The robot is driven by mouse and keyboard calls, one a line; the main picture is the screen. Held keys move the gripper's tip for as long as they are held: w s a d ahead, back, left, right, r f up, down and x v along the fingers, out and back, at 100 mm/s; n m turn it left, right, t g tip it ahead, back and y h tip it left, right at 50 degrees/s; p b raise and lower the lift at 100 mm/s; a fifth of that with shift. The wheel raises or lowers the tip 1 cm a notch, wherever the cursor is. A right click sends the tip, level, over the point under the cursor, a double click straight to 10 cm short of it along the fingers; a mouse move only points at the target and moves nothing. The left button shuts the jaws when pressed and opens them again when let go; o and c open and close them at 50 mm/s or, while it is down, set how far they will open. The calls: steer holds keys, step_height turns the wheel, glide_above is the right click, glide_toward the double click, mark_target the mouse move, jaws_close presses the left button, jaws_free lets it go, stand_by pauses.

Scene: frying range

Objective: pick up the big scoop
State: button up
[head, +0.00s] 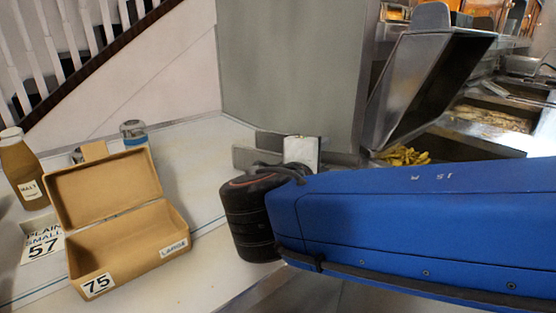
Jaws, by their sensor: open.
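I cannot make out a big scoop for certain. A large, tray-shaped metal piece (428,82) stands tilted above the fryer at the upper right; I cannot tell whether it is a lid or a scoop. My gripper (246,146) is partly hidden behind my black wrist and blue arm. Two grey finger-like bars show beyond the wrist, apart, over the white counter's back edge. I see nothing between them. The arm hides much of the right foreground.
An open brown box (125,255) marked 75 and LARGE stands on the white counter (195,150). A brown bottle (22,170) and a small jar (133,132) are near it. Yellow chips (404,156) lie in the range. A grey panel (290,75) rises behind my gripper.

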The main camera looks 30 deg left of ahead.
steer(key=shift+w+f, duration=0.1)
steer(key=shift+w, duration=0.65)
jaws_close()
